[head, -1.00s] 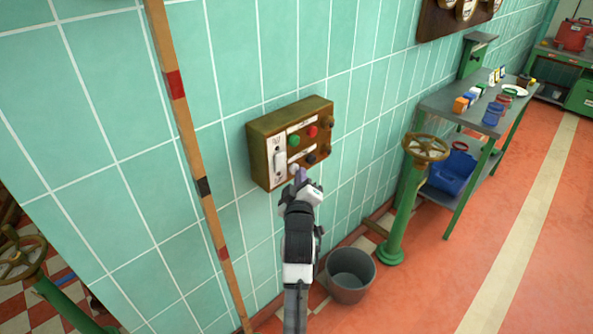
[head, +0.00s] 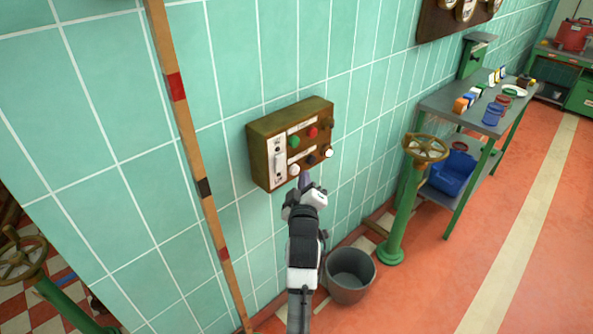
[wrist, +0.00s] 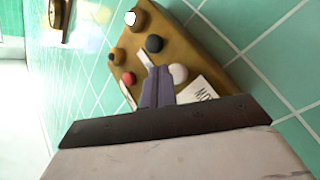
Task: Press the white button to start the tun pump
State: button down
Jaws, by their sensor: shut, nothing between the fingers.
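The ochre control box (head: 262,150) is fixed to the tiled wall. Its lower row has a white button (head: 293,170) at the left, a black button (head: 311,160) in the middle and a bright white round piece (head: 328,152) at the right. A green button (head: 294,141) and a red button (head: 313,132) sit above. My gripper (head: 305,181) is shut and empty, just below and right of the left white button. In the wrist view the purple fingertips (wrist: 158,74) lie beside the white button (wrist: 178,74); they look apart from it.
A striped pole (head: 204,187) stands left of the box. A grey bucket (head: 350,275) and a green pedestal with a brass handwheel (head: 425,147) stand to the right. A grey bench (head: 455,104) holds several small items. Open red floor (head: 440,265) lies at right.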

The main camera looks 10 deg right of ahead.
jog(key=shift+s+d, duration=0.75)
jog(key=shift+s, duration=0.35)
jog(key=shift+s+d, duration=0.7)
jog(key=shift+s, duration=0.35)
